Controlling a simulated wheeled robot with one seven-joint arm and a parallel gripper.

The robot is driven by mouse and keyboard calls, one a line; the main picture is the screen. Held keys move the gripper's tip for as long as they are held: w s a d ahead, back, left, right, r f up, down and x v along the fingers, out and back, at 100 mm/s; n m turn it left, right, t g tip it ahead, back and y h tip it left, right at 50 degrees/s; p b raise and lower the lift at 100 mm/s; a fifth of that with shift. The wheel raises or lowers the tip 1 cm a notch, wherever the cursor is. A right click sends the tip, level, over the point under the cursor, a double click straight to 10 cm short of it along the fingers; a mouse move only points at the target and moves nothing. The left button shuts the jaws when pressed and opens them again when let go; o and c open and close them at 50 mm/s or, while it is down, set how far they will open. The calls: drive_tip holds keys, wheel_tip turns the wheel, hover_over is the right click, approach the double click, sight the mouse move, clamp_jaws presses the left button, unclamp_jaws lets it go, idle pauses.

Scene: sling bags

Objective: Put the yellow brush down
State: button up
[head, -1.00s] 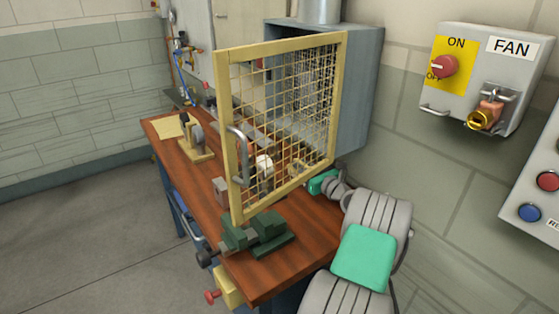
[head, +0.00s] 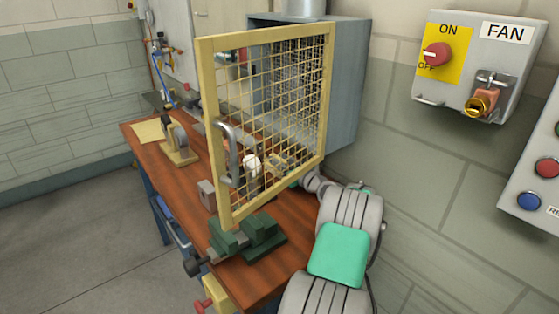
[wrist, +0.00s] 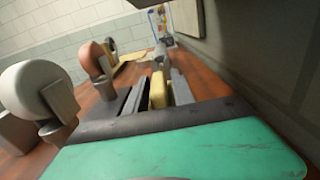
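The yellow brush (wrist: 158,92) shows in the wrist view as a yellow block between the two dark fingers of my gripper (wrist: 157,96). The fingers look closed about it, and its far end is hard to make out. In the head view my gripper (head: 283,170) is behind the yellow-framed mesh door, over the wooden workbench (head: 287,220). A yellowish part of the brush (head: 278,161) shows blurred through the mesh. I cannot tell whether the brush touches the bench.
The mesh door (head: 212,130) stands open over the bench, in front of a grey cabinet (head: 350,90). A green vise (head: 248,236) sits at the near edge. Bench grinder-like wheels (wrist: 35,90) stand left of my gripper in the wrist view. A fan switch box (head: 480,65) is on the wall.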

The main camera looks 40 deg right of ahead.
drive_tip(key=shift+o, duration=1.1)
drive_tip(key=shift+r, duration=0.2)
drive_tip(key=s, duration=0.4)
drive_tip(key=s+a, duration=0.1)
drive_tip(key=s, duration=0.7)
drive_tip(key=shift+a, duration=0.15)
drive_tip(key=shift+s+f, duration=0.1)
